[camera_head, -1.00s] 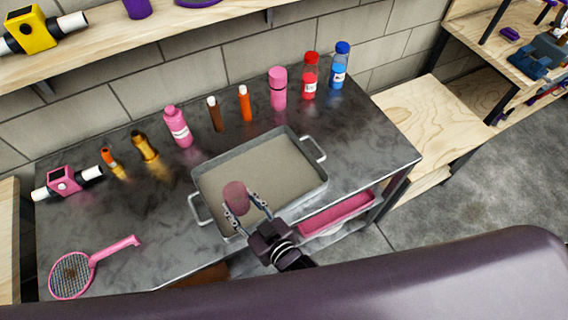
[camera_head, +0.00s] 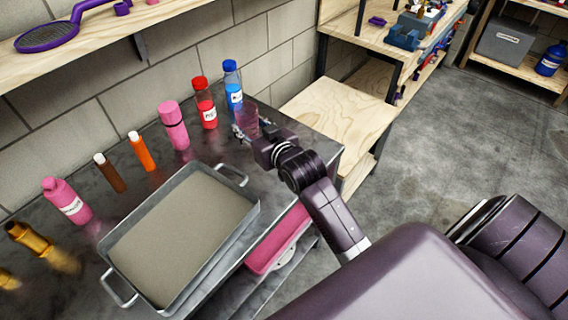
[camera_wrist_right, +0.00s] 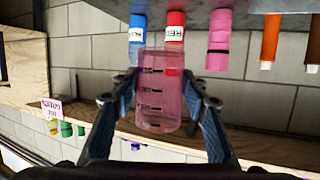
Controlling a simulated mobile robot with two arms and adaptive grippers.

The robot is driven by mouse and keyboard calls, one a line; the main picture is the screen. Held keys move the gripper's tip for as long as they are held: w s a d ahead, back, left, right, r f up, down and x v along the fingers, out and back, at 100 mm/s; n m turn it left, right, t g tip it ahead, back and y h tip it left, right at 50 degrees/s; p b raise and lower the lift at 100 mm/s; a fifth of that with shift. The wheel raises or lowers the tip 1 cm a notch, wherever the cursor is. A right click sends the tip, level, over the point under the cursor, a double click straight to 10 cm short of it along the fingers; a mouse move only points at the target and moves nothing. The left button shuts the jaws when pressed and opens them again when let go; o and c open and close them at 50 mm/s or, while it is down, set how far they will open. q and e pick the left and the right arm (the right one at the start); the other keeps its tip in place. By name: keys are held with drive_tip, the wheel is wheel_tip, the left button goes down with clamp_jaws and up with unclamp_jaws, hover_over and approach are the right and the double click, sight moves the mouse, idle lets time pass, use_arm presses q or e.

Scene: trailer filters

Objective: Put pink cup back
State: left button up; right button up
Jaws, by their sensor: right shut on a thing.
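The pink cup (camera_head: 246,117) is a translucent beaker-like cup with dark marks on its side. My right gripper (camera_head: 248,132) is shut on it, near the right end of the dark metal table (camera_head: 305,131). In the right wrist view the cup (camera_wrist_right: 160,95) sits between the two fingers of the right gripper (camera_wrist_right: 160,100), which touch its sides. In that view it partly covers the bottles behind it. I cannot tell in these views whether the cup touches the table. My left gripper is not in view.
A blue-capped bottle (camera_head: 232,85), a red bottle (camera_head: 205,103) and a pink bottle (camera_head: 173,125) stand along the table's back. A grey tray (camera_head: 250,204) lies left of my right arm. A lower wooden shelf (camera_head: 338,115) is right of the table.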

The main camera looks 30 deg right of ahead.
drive_tip(key=d+r+m+h+b, duration=0.2)
drive_tip(key=d+r+b, duration=0.3)
drive_tip(key=d, duration=0.6)
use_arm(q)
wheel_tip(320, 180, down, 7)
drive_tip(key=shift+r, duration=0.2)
use_arm(e)
drive_tip(key=shift+h, duration=0.3)
drive_tip(key=f, duration=1.8)
drive_tip(key=shift+s+f, duration=0.25)
drive_tip(key=shift+f, duration=0.1)
drive_tip(key=shift+f, duration=0.1)
drive_tip(key=o, duration=1.2)
drive_tip(key=shift+o, duration=0.2)
drive_tip(key=shift+s, duration=0.1)
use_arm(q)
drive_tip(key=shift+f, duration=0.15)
use_arm(e)
drive_tip(key=v, duration=1.2)
drive_tip(key=shift+r, duration=0.3)
